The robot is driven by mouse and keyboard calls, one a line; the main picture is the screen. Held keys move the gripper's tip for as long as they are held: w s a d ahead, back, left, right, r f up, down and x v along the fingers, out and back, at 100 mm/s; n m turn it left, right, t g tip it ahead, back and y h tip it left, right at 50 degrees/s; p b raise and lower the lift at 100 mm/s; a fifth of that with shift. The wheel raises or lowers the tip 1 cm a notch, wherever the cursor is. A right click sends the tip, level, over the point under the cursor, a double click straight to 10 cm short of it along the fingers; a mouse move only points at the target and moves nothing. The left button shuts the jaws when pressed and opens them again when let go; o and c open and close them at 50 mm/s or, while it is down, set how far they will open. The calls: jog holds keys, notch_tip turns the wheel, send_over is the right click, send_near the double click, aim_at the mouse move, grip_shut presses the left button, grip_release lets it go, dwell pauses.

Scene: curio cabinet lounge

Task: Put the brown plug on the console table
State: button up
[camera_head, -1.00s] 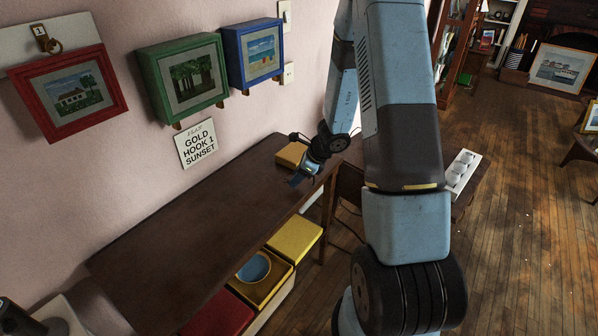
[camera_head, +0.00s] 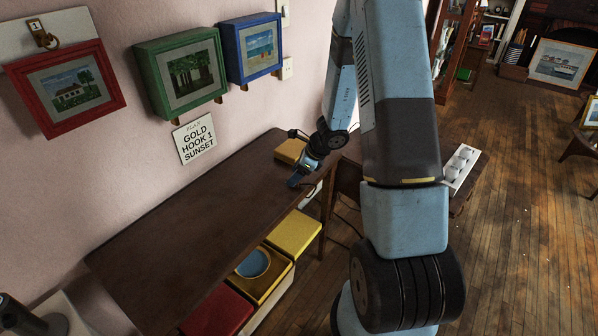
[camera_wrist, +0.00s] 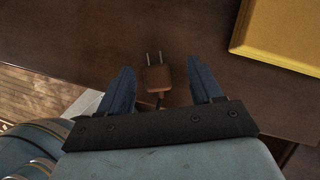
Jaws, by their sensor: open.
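The brown plug (camera_wrist: 158,78) has two metal prongs pointing away from my gripper, and a cord trails back from it. In the wrist view it sits between my two blue fingers, with a gap on each side. It appears to rest on the dark brown console table (camera_head: 200,225), which also fills the wrist view's background (camera_wrist: 110,35). My gripper (camera_wrist: 160,70) is open around the plug, low over the table's far right end in the head view (camera_head: 296,182). I cannot make out the plug in the head view.
A yellow box (camera_wrist: 285,35) stands on the table to the right of my gripper, also in the head view (camera_head: 290,150). Yellow (camera_head: 294,234) and red (camera_head: 218,312) boxes and a blue bowl (camera_head: 253,264) sit below. Framed pictures hang along the wall. The near tabletop is clear.

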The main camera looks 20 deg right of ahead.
jog(key=shift+d+r, duration=0.1)
jog(key=shift+r, duration=0.05)
jog(key=v, duration=1.3)
jog(key=shift+r, duration=0.15)
jog(key=shift+s, duration=0.1)
jog(key=s+a+r+n+h, duration=0.1)
jog(key=s+a+r+n, duration=0.2)
jog(key=s+r+n, duration=0.4)
jog(key=s+a+r+n, duration=0.3)
jog(key=a+r+n, duration=0.15)
jog(key=r, duration=0.55)
jog(key=s+r+n+t+h, duration=0.1)
jog(key=s+r+n+h, duration=0.1)
jog(key=s+r+n, duration=0.3)
jog(key=s+d+r+n+t+h, duration=0.1)
jog(key=s+r+n+h, duration=0.1)
jog(key=s+r+n, duration=0.2)
jog(key=s+n, duration=0.3)
jog(key=s, duration=0.3)
jog(key=shift+r+n, duration=0.35)
